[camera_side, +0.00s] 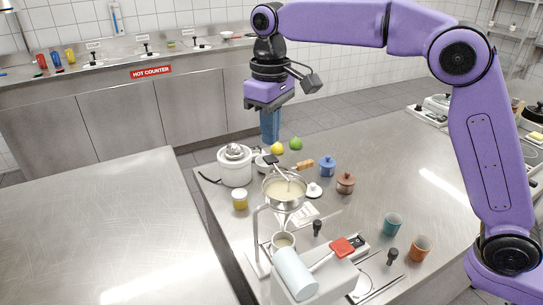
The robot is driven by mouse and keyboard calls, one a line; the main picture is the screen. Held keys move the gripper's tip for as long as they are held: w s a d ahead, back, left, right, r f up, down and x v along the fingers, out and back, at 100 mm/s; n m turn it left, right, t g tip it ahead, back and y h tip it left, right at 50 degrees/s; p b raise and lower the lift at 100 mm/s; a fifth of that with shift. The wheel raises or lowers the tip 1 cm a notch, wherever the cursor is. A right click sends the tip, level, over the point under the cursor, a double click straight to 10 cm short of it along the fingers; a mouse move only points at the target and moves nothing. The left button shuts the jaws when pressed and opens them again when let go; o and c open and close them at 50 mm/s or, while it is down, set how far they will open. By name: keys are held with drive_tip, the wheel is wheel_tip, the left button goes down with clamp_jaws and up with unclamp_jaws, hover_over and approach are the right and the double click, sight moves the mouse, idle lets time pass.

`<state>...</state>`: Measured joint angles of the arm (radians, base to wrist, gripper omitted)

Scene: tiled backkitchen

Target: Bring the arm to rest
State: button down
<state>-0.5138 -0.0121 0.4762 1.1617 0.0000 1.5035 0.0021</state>
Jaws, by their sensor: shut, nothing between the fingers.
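My gripper (270,138) hangs from the purple arm in the upper middle, pointing down, with its blue fingers together and nothing seen between them. It is in the air, appearing above the far edge of the steel work table (215,215). It looks clear of everything on the table.
Below stand a white pot (235,167), a yellow lemon (278,149), a green lime (296,144), a blue lidded jar (327,167), a brown jar (345,183), and a pan (284,205) on a stand. A teal cup (392,223) and orange cup (421,248) sit right. The left counter (90,230) is bare.

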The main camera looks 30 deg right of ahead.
sight(271, 158)
drive_tip(key=shift+r, duration=0.1)
idle(0.3)
wheel_tip(271, 158, up, 4)
drive_tip(key=shift+f, duration=3.1)
drive_tip(key=shift+f, duration=1.25)
drive_tip(key=shift+r, duration=2.25)
